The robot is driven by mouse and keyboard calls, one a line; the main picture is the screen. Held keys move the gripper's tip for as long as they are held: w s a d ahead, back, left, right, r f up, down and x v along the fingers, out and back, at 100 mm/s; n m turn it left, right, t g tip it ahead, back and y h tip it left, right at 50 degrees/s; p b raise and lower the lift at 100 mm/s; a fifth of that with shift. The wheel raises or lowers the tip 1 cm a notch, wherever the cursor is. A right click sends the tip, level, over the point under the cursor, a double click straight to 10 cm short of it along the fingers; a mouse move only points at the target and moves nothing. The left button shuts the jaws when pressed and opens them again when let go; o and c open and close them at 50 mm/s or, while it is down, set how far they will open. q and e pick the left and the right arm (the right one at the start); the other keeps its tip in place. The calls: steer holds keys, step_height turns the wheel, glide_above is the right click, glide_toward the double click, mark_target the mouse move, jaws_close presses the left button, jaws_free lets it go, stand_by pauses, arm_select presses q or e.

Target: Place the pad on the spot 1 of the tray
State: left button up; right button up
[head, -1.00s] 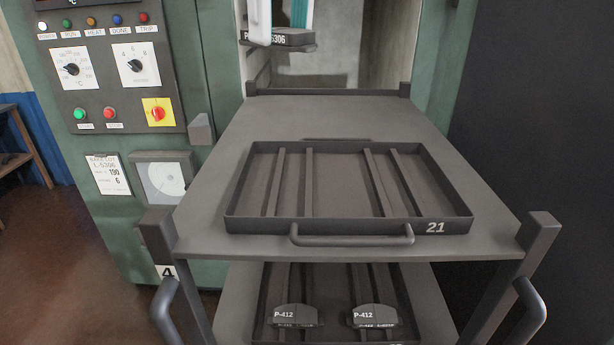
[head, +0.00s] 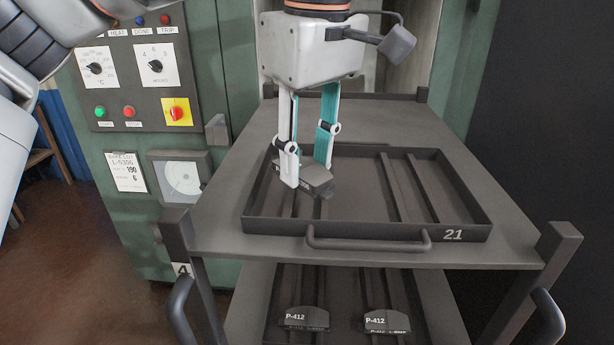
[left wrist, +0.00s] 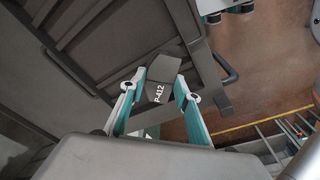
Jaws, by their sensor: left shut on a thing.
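The pad (head: 314,180) is a dark grey block between the fingers of my left gripper (head: 307,170). In the left wrist view the pad (left wrist: 158,78) shows the marking P-412. My left gripper is shut on it and points down over the left half of the tray (head: 468,196), which is numbered 21. The pad is over the left pair of rails, tilted a little in the view; I cannot tell whether it touches them. No spot numbers are readable. I see no other pad in this tray. My right gripper is not in view.
The tray sits on the upper shelf (head: 215,225) of a rack with corner posts. On the lower shelf are two pads marked P-412, one left (head: 304,318) and one right (head: 387,320). A green machine with a control panel (head: 135,75) stands at left.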

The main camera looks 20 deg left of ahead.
mark_target(308, 170)
arm_select(q)
steer(key=shift+f, duration=1.65)
steer(key=o, duration=1.4)
steer(key=shift+f, duration=0.1)
steer(key=shift+c, duration=0.2)
step_height(308, 170, up, 12)
steer(key=s+d, duration=0.1)
steer(key=shift+s, duration=0.1)
